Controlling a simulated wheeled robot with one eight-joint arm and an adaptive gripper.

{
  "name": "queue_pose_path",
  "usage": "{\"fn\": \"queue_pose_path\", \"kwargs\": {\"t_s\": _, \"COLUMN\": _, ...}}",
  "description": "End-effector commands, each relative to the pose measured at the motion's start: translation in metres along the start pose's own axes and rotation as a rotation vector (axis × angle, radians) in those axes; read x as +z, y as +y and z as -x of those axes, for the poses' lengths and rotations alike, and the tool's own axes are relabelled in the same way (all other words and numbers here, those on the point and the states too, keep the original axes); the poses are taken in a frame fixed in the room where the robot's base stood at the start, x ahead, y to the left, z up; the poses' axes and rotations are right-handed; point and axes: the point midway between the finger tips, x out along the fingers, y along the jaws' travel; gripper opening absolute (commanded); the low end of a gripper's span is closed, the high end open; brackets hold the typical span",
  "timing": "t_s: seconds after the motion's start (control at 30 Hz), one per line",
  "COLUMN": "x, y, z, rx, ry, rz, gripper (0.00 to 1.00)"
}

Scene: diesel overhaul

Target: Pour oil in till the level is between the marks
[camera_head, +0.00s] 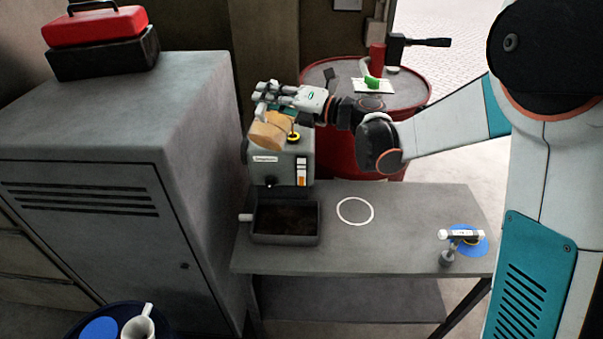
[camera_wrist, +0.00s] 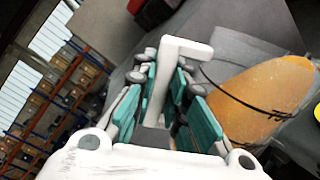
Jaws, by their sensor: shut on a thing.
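My gripper (camera_head: 284,98) is above the grey engine block (camera_head: 290,165), shut on a white handle (camera_wrist: 178,75) seen between its teal finger pads in the wrist view. The amber vessel (camera_head: 268,130) beside the handle looks tilted over the block's top; it also shows in the wrist view (camera_wrist: 262,95). Its mouth and any stream of oil are hidden or too small to tell. A narrow sight gauge (camera_head: 301,172) on the block's front shows orange and white; its marks cannot be read. A yellow ring (camera_head: 293,137) sits on the block's top.
A dark tray (camera_head: 285,238) stands before the block on the grey bench (camera_head: 385,255). A white ring (camera_head: 355,211) marks clear bench. A blue disc (camera_head: 480,247) with small parts lies right. A red drum (camera_head: 400,95) stands behind, a grey cabinet (camera_head: 90,150) left.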

Motion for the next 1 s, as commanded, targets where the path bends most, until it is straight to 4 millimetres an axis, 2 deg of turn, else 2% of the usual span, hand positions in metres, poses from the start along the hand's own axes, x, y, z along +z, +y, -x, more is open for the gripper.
{"fn": "queue_pose_path", "kwargs": {"t_s": 1.0, "x": 0.0007, "y": -0.0073, "z": 0.0001, "rx": 0.001, "ry": -0.001, "rz": -0.041, "gripper": 0.00}}
